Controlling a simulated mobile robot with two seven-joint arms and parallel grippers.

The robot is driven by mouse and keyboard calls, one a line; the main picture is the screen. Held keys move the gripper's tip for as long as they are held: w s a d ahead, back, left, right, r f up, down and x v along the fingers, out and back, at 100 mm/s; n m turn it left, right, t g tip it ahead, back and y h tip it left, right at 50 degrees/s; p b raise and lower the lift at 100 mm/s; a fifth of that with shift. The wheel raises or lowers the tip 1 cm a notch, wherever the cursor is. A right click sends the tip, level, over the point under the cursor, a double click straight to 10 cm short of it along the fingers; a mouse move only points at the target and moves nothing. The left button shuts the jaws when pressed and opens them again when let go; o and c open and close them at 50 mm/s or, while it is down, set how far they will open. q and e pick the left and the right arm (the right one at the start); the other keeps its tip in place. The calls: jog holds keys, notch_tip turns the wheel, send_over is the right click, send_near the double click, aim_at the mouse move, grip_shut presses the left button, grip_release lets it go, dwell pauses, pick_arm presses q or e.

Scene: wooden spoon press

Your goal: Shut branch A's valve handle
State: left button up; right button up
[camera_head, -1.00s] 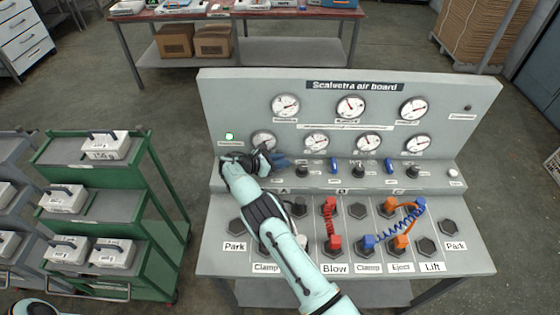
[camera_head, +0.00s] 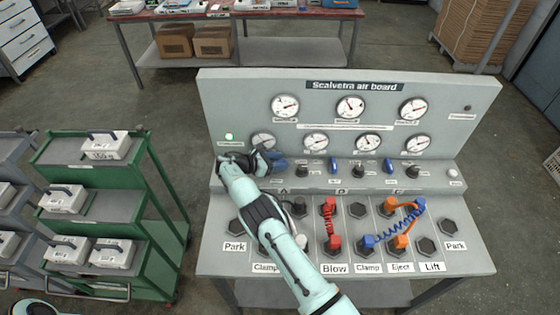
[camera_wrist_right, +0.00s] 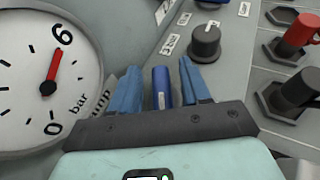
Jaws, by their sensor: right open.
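My right gripper (camera_head: 272,160) reaches over the left part of the air board's valve ledge, above the letter A. In the right wrist view its two blue fingers (camera_wrist_right: 162,88) are open, one on each side of a blue valve handle (camera_wrist_right: 161,89). The handle stands upright in that picture, with narrow gaps to both fingers. I cannot tell whether the fingers touch it further down. In the head view branch A's handle is mostly hidden by the gripper. Two similar blue handles stand on the ledge, one at B (camera_head: 333,165) and one at C (camera_head: 388,165).
The Scalvetra air board (camera_head: 230,105) carries several gauges. A dark knob (camera_wrist_right: 205,43) stands beside the handle. A red coiled hose (camera_head: 329,220) and a blue coiled hose (camera_head: 395,228) link sockets on the lower panel. A green cart (camera_head: 155,215) stands to the left.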

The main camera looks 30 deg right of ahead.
jog(key=v, duration=1.2)
jog(key=shift+a+r, duration=0.2)
jog(key=shift+a, duration=0.05)
